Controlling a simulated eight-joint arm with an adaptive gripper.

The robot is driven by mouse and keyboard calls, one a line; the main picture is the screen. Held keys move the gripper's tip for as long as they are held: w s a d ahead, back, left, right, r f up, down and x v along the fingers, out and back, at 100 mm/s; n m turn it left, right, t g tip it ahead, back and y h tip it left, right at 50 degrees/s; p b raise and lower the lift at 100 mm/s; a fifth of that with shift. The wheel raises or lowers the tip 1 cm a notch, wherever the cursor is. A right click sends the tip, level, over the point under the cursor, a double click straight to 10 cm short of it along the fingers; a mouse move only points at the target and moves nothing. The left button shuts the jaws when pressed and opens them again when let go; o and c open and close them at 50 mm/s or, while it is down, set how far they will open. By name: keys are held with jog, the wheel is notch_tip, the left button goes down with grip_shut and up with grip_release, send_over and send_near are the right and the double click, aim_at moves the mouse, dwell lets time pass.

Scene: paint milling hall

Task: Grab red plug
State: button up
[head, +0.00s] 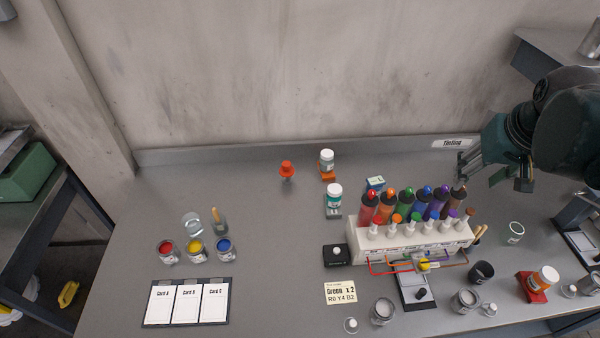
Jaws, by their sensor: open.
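The white rack (412,245) right of centre holds a front row of small white pieces with coloured tops. The leftmost has a red top (376,219) and looks like the red plug. Behind it stands a dark bottle with a red body (369,205). A separate orange-red cap-like piece (287,168) stands alone near the back wall, so I cannot be sure which is the plug. My gripper (465,170) is open and empty, above and behind the rack's right end, up and right of the red-topped piece.
White jars (334,192) stand left of the rack. Red, yellow and blue paint pots (195,248) and cards (187,303) are at left.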

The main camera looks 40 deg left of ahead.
jog(key=w+a+f+n+g, duration=0.1)
jog(key=w+a+f, duration=0.1)
jog(key=a, duration=0.5)
jog(key=w+a+f+n, duration=0.1)
jog(key=w+a, duration=0.2)
jog(key=a, duration=0.5)
jog(key=n+g, duration=0.2)
jog(key=n, duration=0.3)
send_over(286, 162)
jog(key=w+d, duration=0.4)
jog(key=d, duration=0.3)
jog(key=w+d, duration=0.3)
jog(key=d, duration=0.4)
notch_tip(286, 162, down, 13)
jog(key=shift+n+g+h, duration=0.5)
jog(key=shift+n+h, duration=0.3)
jog(key=s+a+f, duration=0.2)
jog(key=a+f, duration=0.1)
jog(key=a, duration=0.1)
jog(key=s+a+f, duration=0.2)
jog(key=a+f, duration=0.2)
jog(key=a, duration=0.1)
jog(key=s+a+f, duration=0.2)
jog(key=a+f, duration=0.1)
jog(key=a, duration=0.1)
jog(key=shift+s+a+f+p, duration=0.15)
jog(key=shift+s+a+p, duration=0.1)
jog(key=shift+p, duration=0.05)
jog(key=shift+s+a+f, duration=0.2)
jog(key=shift+a, duration=0.05)
